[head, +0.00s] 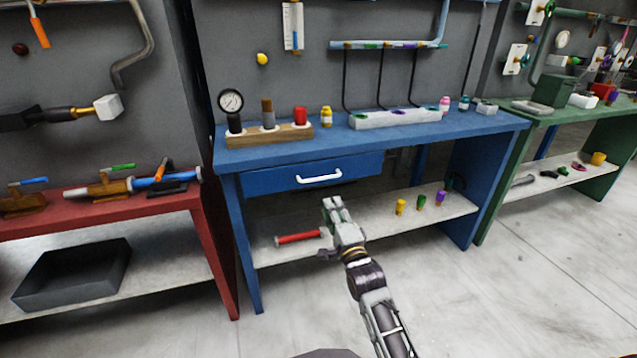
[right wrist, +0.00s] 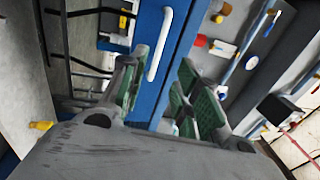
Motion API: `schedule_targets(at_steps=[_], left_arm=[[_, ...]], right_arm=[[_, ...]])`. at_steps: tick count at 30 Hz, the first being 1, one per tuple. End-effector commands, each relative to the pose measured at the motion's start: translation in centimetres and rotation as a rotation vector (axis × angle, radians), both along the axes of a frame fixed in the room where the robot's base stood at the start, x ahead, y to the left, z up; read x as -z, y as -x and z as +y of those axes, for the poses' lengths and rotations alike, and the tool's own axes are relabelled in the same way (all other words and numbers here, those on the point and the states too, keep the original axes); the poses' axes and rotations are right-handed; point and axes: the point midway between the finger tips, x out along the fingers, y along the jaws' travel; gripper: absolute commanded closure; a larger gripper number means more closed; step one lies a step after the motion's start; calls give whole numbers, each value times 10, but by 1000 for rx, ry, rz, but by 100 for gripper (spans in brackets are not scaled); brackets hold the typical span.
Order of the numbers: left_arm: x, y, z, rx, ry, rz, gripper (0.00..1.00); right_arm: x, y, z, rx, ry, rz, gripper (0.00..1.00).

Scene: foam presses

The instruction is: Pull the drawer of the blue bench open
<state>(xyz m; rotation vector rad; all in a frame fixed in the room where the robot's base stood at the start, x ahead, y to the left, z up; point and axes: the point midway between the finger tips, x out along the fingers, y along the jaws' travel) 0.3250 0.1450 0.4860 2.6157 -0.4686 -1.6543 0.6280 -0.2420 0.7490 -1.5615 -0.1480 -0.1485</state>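The blue bench (head: 420,133) stands in the middle of the head view. Its blue drawer (head: 262,180) sits under the left part of the top and looks shut. A white bar handle (head: 320,177) is on the drawer front. My right gripper (head: 332,203) is in front of and just below the handle in the head view. In the right wrist view its green-padded fingers (right wrist: 160,78) are spread and empty. The handle (right wrist: 160,45) shows beyond and between the fingertips, apparently apart from them, against the drawer front (right wrist: 188,38). My left gripper is not in view.
A wooden block (head: 264,136) with a gauge and a white tray (head: 395,119) stand on top. A red bench (head: 100,210) is left, a green bench (head: 560,125) right. The floor in front is clear.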

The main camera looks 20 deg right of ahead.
Motion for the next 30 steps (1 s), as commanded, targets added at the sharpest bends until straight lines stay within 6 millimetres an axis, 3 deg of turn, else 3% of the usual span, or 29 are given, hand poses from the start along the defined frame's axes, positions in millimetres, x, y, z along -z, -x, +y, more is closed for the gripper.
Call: schedule_targets(at_steps=[14,30], left_arm=[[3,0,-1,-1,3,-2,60],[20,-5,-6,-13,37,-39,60]], right_arm=[[0,-5,0,-1,2,2,68],[-6,-40,0,0,3,1,68]])
